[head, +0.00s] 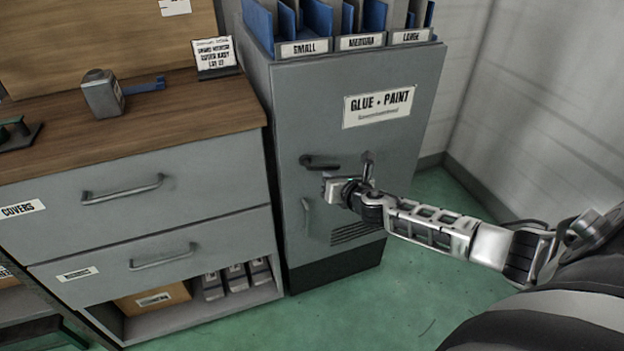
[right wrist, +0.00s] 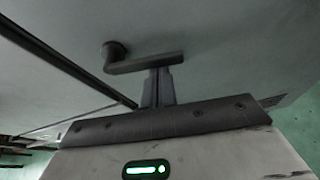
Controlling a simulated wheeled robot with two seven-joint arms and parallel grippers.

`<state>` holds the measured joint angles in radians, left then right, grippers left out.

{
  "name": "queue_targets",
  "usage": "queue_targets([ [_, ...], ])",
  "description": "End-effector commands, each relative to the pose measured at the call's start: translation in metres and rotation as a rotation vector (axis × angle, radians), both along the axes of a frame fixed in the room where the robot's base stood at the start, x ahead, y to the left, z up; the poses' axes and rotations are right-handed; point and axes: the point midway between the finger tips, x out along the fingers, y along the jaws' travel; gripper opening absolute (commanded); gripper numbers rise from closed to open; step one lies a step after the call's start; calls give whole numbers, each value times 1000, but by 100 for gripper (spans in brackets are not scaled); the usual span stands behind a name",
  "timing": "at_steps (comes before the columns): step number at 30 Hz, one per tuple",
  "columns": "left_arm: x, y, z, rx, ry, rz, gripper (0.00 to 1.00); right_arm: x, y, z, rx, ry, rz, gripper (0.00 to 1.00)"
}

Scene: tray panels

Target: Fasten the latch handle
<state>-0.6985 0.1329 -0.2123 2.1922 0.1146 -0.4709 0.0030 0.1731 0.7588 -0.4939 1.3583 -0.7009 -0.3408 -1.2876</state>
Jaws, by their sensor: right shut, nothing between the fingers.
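The latch handle (head: 320,162) is a dark lever on the grey cabinet door (head: 350,140). It lies nearly level, with its round pivot at the left and its free end to the right. It also shows in the right wrist view (right wrist: 148,63). My right gripper (head: 328,187) is shut and empty, just below the lever in the head view. In the right wrist view its closed fingers (right wrist: 158,86) are close under the lever's free half. I cannot tell if they touch it. My left gripper is not in view.
A slim vertical pull (head: 306,218) is on the door below the lever. Blue folders (head: 318,17) stand in the cabinet top. A drawer unit (head: 130,190) with a wooden top stands to the left, carrying a small metal block (head: 102,94). Green floor is clear in front.

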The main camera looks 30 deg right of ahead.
Motion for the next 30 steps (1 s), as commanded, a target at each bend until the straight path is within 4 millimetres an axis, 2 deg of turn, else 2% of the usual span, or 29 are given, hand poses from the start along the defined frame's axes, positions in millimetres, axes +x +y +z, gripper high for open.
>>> queue_targets([
  [1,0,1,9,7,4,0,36,1,-1,9,-38,7,-2,0],
  [12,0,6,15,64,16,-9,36,0,-4,15,-224,53,0,0],
  [30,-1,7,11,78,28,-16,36,-1,-5,15,-271,63,-1,0],
])
